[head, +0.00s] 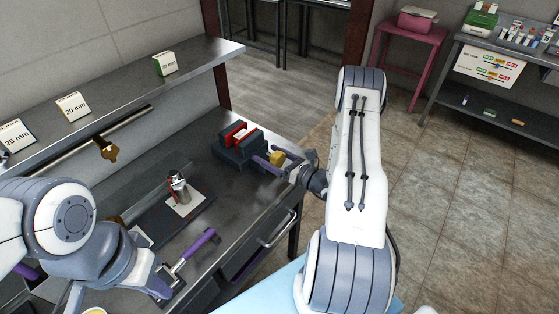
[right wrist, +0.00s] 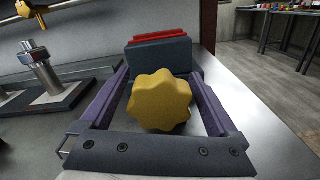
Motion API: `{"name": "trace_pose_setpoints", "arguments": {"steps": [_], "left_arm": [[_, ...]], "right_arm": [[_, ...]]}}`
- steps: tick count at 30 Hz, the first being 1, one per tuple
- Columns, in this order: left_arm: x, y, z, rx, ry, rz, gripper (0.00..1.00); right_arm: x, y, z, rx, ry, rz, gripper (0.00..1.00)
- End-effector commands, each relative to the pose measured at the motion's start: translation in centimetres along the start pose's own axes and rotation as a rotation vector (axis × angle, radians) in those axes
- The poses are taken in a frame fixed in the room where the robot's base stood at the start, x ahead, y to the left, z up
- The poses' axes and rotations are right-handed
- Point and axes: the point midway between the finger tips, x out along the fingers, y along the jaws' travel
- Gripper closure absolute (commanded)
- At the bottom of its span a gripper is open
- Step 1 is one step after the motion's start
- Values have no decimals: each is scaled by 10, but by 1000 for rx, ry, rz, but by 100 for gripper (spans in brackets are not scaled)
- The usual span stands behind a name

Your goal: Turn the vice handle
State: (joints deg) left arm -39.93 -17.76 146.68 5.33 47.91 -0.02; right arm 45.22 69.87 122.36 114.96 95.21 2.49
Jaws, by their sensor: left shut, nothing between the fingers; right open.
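The vice (head: 238,152) is a dark block with red on its jaws, near the bench's far right corner. Its handle is a yellow lobed knob (head: 276,157), facing the right wrist camera (right wrist: 160,100). My right gripper (head: 268,155) is open, with its purple fingers on either side of the knob. In the right wrist view the fingers (right wrist: 155,78) reach past the knob toward the vice body, with a gap on both sides. My left gripper (head: 213,233) is shut and empty over the bench's front part, away from the vice.
A dark plate (head: 155,222) with a metal cylinder (head: 180,190) on a pale card lies left of the vice. A shelf (head: 120,85) with size-labelled boxes runs above the bench's back. A drawer handle (head: 277,228) sticks out at the bench front. Bench surface between plate and vice is clear.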

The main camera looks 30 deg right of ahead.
Motion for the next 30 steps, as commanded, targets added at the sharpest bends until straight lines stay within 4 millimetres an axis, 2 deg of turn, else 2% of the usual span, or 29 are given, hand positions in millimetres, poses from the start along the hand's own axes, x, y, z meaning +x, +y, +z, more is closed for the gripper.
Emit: {"name": "trace_pose_setpoints", "arguments": {"steps": [12, 18, 26, 27, 29, 30], "left_arm": [[22, -2, 1, 0, 0, 0, 100], [25, -2, 1, 0, 0, 0, 100], [24, -2, 1, 0, 0, 0, 100], [24, -2, 1, 0, 0, 0, 100], [24, -2, 1, 0, 0, 0, 100], [24, -2, 1, 0, 0, 0, 100]], "right_arm": [[-78, -2, -2, 0, -2, -7, 5], [-95, 0, -1, 0, -1, -3, 5], [-97, 0, 0, 0, 0, -1, 5], [-97, 0, 0, 0, 0, -1, 8], [-96, 1, 0, -2, 1, 3, 31], [-94, 4, 1, -5, 4, 14, 38]]}}
